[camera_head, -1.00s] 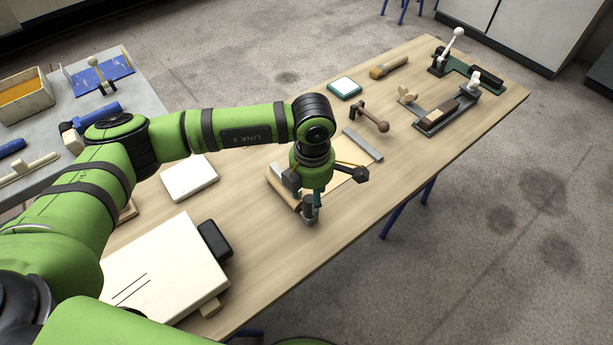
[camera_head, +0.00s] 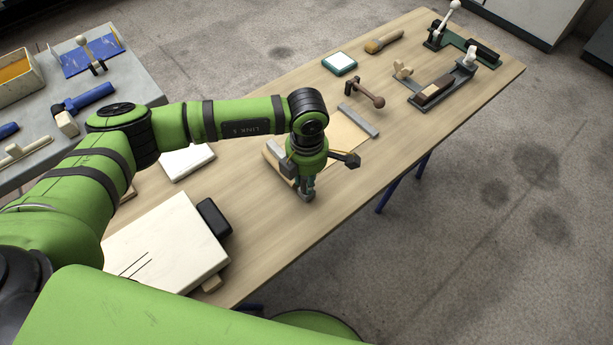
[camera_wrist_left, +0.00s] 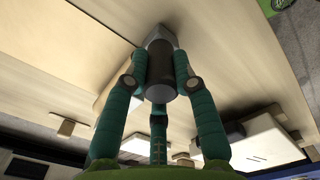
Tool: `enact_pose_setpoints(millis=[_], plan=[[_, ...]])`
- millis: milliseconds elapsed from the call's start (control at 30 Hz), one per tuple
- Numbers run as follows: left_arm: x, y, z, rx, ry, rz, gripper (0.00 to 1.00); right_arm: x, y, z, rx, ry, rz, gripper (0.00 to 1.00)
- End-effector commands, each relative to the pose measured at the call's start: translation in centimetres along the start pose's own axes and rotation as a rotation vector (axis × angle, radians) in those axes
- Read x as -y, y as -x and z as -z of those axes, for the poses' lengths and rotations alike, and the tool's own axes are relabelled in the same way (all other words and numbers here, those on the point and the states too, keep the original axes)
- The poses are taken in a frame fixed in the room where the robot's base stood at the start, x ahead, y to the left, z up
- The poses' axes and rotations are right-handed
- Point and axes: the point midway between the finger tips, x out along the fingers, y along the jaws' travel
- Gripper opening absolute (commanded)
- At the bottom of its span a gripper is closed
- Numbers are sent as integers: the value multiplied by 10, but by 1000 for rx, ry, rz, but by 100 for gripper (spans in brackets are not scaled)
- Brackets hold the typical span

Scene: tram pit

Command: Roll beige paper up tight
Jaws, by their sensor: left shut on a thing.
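The beige paper (camera_head: 343,143) lies on the wooden table, with one grey bar (camera_head: 358,121) along its far right edge and another grey bar (camera_head: 275,158) along its left side. My left gripper (camera_head: 307,193) points down at the near end of the left bar. In the left wrist view its teal fingers (camera_wrist_left: 158,88) are shut around a dark cylindrical knob (camera_wrist_left: 160,68) with grey ends. My arm and wrist hide part of the paper and the left bar. I cannot tell how far the paper is rolled. My right gripper is out of view.
A white block (camera_head: 187,160) and a large cream box (camera_head: 165,250) with a black part (camera_head: 215,217) stand left of the paper. A brown hammer-like tool (camera_head: 366,92), a teal-edged box (camera_head: 339,62) and a brush (camera_head: 383,41) lie beyond it. The near right tabletop is clear.

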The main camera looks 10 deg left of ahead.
Motion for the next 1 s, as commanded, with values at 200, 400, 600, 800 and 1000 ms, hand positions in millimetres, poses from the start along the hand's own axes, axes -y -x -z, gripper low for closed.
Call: enact_pose_setpoints(millis=[200, 400, 600, 800, 1000], plan=[[-6, -4, -18, 2, -1, 0, 0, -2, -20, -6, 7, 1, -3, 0], [-13, -4, -35, 2, 0, 0, 0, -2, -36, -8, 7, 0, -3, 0], [-20, -4, -52, 3, 0, 1, 0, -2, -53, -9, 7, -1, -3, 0], [-26, -4, -68, 3, -2, 1, 0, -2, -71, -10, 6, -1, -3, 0], [-34, -4, -85, 3, -1, 0, 0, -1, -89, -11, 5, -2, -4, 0]])
